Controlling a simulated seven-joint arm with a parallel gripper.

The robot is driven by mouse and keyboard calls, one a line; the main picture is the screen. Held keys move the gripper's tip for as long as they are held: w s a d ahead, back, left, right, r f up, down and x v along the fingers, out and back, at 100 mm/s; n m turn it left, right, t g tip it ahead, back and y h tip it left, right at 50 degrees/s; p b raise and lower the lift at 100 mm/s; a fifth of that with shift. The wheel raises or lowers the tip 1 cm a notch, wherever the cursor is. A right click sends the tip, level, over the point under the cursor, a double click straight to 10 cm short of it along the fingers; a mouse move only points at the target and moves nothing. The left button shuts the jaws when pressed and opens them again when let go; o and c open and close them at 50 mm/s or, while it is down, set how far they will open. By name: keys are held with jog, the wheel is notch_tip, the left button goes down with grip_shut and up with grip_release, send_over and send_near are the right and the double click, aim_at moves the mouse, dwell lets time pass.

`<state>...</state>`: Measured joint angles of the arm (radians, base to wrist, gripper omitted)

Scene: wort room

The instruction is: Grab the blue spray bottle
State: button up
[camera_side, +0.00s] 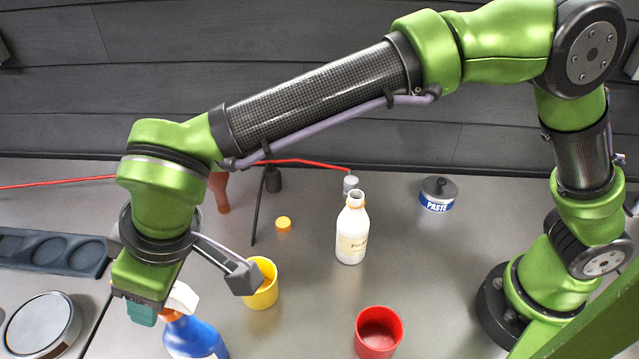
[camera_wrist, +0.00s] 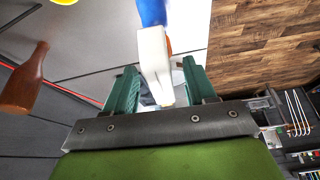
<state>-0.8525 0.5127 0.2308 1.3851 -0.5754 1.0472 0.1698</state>
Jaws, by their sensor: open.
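The blue spray bottle (camera_side: 193,338) stands at the bottom left of the side view, with a white spray head (camera_side: 184,298). Its lower part is cut off by the frame edge. My gripper (camera_side: 142,314) is at the spray head, on its left in the side view. In the wrist view my gripper (camera_wrist: 160,88) has its two green fingers apart, with the white spray head (camera_wrist: 154,60) between them. The blue body (camera_wrist: 152,12) shows at the top edge. I cannot tell whether a finger touches the head.
A yellow cup (camera_side: 262,290) stands close to the right of the bottle. A red cup (camera_side: 378,335), a white bottle (camera_side: 351,235) and a paste tin (camera_side: 438,195) stand further right. A brown bottle (camera_side: 219,192) is behind. A round tin (camera_side: 42,325) and dark tray (camera_side: 50,252) are left.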

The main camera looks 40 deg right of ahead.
grip_shut()
jog(key=shift+r, duration=0.15)
dwell(1.2)
